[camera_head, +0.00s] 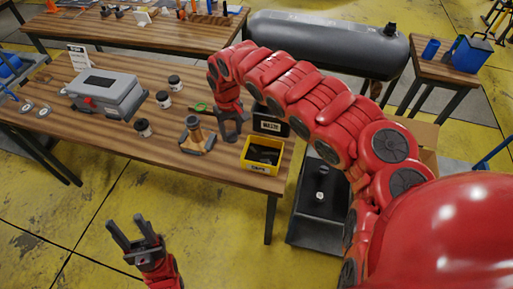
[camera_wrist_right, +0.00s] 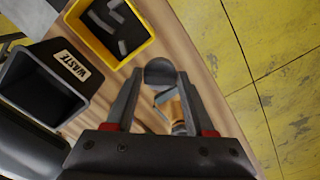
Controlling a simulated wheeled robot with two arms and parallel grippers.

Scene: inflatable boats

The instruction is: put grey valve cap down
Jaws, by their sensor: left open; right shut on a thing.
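My right gripper (camera_head: 231,136) is over the front right part of the wooden table. In the right wrist view, the gripper (camera_wrist_right: 160,78) is shut on a dark grey round cap (camera_wrist_right: 160,71) at its fingertips. The cap is too small to make out in the head view. A yellow bin (camera_head: 246,161) with grey pieces inside stands just right of the right gripper; it also shows in the wrist view (camera_wrist_right: 96,50). My left gripper (camera_head: 127,226) is open and empty over the floor, in front of the table.
A black waste bin (camera_head: 270,125) stands behind the yellow one. A brown and grey object (camera_head: 197,137) stands left of the right gripper. Bare tabletop lies at the front left.

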